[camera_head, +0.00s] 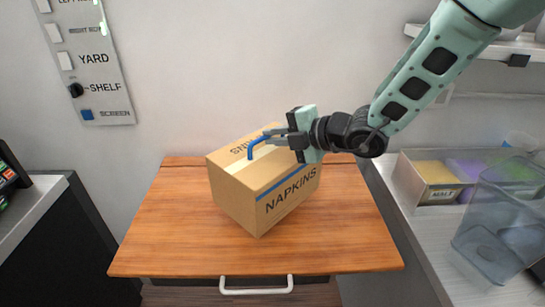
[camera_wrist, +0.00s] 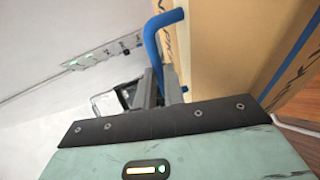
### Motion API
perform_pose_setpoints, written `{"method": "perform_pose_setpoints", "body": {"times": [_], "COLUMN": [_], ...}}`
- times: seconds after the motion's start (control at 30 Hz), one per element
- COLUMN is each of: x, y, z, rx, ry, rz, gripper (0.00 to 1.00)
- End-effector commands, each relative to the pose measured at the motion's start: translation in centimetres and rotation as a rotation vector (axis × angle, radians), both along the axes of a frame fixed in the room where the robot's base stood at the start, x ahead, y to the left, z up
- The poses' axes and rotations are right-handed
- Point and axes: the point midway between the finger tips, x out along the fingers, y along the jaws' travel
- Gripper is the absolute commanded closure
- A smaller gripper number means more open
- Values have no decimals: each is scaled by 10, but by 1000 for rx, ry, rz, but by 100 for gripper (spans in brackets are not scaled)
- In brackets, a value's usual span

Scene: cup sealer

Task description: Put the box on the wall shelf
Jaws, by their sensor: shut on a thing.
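The box (camera_head: 244,200) is brown cardboard marked NAPKINS, with a blue stripe and a bent blue handle (camera_head: 258,142) on its top. It is over the wooden tabletop, turned at an angle; I cannot tell whether its base touches the wood. My gripper (camera_head: 270,138) comes from the right and is shut on the blue handle. In the wrist view the box (camera_wrist: 225,45) fills the upper right, and the handle (camera_wrist: 152,40) is beside the grey fingers. The white wall shelf (camera_head: 487,47) is at the upper right, partly hidden by my arm.
The wooden tabletop (camera_head: 165,240) has bare room around the box and a white drawer handle (camera_head: 256,287) in front. A right counter holds a MALT bin (camera_head: 436,183) and a clear container (camera_head: 495,235). Pale items (camera_head: 508,32) stand on the shelf. A switch panel (camera_head: 88,65) is on the left wall.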

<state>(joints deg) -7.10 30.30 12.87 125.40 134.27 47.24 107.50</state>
Motion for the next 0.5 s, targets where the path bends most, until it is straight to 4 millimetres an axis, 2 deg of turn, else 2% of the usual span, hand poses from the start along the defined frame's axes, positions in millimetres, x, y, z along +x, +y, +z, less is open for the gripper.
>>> {"method": "perform_pose_setpoints", "body": {"times": [0.13,0.33,0.5], "x": [0,0,1], "y": [1,1,1], "z": [-10,-36,-44], "rx": [2,3,3], "ry": [0,0,-3], "rz": [3,2,0], "gripper": [100,100,100]}}
